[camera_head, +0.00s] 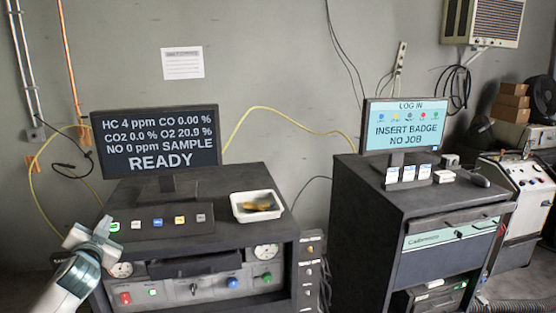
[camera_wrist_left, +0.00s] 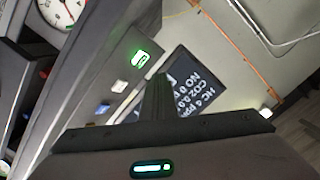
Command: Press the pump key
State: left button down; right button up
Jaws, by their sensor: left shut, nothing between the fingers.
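A dark key panel (camera_head: 158,223) lies on the left cabinet, in front of the monitor. Its row of small keys runs from a lit green key (camera_head: 114,227) at the left, past a blue key (camera_head: 157,222) and a yellow key (camera_head: 180,220), to a grey one (camera_head: 201,218). Their symbols are too small to tell which is the pump key. My left gripper (camera_head: 104,226) is shut and empty, just left of the green key. In the left wrist view the shut fingers (camera_wrist_left: 157,95) are close to the green key (camera_wrist_left: 140,58); contact cannot be told. My right gripper is out of view.
The left monitor (camera_head: 155,140) reads READY and stands behind the keys. A white tray (camera_head: 240,212) with yellowish items is right of the panel. Gauges and knobs line the cabinet front below. A second cabinet (camera_head: 365,215) with a LOG IN monitor stands to the right.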

pick_arm(q)
jog(key=r, duration=0.1)
jog(key=s+p, duration=0.1)
jog(key=s+r+p, duration=0.1)
jog(key=shift+s+d+r, duration=0.15)
jog(key=shift+d+r, duration=0.1)
jog(key=shift+r, duration=0.1)
jog(key=shift+f, duration=0.1)
